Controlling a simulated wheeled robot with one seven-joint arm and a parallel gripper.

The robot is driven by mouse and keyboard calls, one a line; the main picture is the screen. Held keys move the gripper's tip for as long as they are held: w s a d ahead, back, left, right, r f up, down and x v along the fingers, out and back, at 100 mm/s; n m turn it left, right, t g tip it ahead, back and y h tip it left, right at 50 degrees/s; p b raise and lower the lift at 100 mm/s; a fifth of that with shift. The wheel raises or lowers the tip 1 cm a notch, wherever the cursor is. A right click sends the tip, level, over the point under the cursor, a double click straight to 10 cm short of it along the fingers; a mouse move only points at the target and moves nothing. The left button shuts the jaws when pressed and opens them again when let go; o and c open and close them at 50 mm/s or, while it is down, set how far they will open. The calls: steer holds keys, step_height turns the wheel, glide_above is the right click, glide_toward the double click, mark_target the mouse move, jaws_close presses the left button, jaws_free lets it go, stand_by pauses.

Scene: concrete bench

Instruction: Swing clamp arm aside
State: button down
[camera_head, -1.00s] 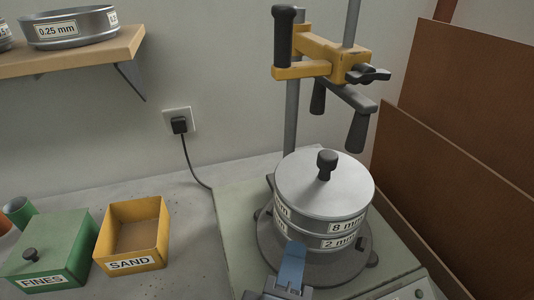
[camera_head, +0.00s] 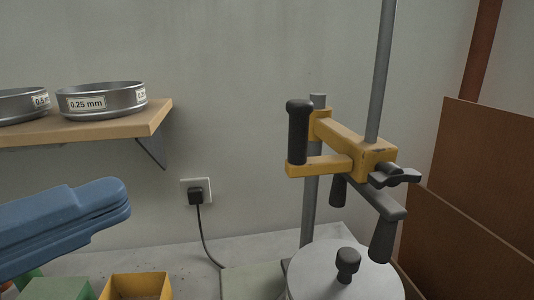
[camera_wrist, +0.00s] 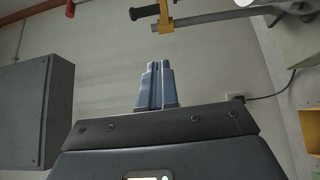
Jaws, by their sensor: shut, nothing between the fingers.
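The yellow clamp arm (camera_head: 345,147) sits on an upright grey post (camera_head: 311,200) at the right of the head view. It has a black upright grip (camera_head: 298,132) at its left end, a dark wing knob (camera_head: 394,175) and a grey crossbar (camera_head: 370,198) with black hanging handles. The clamp is above the round lidded sieve stack (camera_head: 320,275), whose lower part is out of frame. My gripper (camera_head: 124,203) has blue fingers, shut and empty, at the left, clear of the clamp. In the wrist view the fingers (camera_wrist: 156,66) point up, with the yellow clamp (camera_wrist: 164,18) beyond them.
A wooden shelf (camera_head: 100,128) with sieves is at the left wall. A yellow box (camera_head: 137,287) and a green box (camera_head: 58,289) stand on the bench below. Brown boards (camera_head: 490,160) lean at the right. A grey cabinet (camera_wrist: 28,112) shows in the wrist view.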

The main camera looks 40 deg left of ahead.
steer(key=shift+s+r, duration=0.2)
steer(key=w+d+p, duration=0.3)
steer(key=w, duration=0.9)
steer(key=shift+w+d, duration=0.3)
steer(key=shift+d, duration=0.1)
steer(key=shift+w+d, duration=0.1)
